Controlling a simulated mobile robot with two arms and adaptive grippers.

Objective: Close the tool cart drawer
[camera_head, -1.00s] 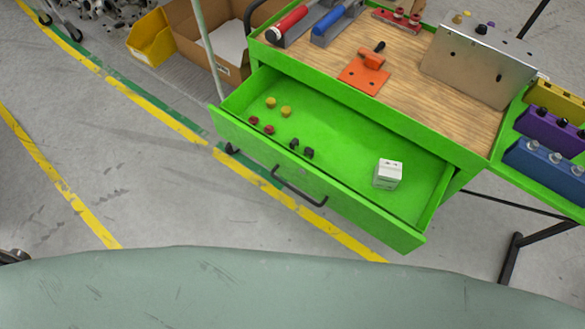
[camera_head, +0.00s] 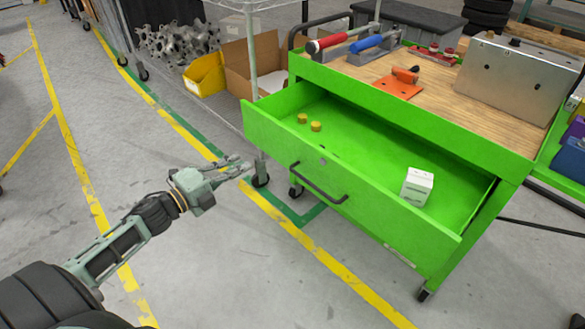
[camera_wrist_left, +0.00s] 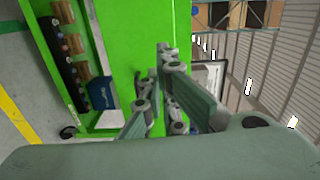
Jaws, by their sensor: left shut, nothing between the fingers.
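The green tool cart drawer (camera_head: 400,224) stands pulled out from the cart (camera_head: 430,125) in the head view. Its black handle (camera_head: 318,187) is on the front panel. A white box (camera_head: 417,186) and two yellow knobs (camera_head: 316,127) lie inside the drawer. My left gripper (camera_head: 246,167) is shut and empty, to the left of the handle and apart from the drawer front. In the left wrist view, the gripper's fingers (camera_wrist_left: 160,95) show with green cart surface behind them. My right gripper is not in view.
A yellow bin (camera_head: 204,75) and a cardboard box (camera_head: 254,68) stand left of the cart by a thin upright post. The floor in front of the drawer is clear.

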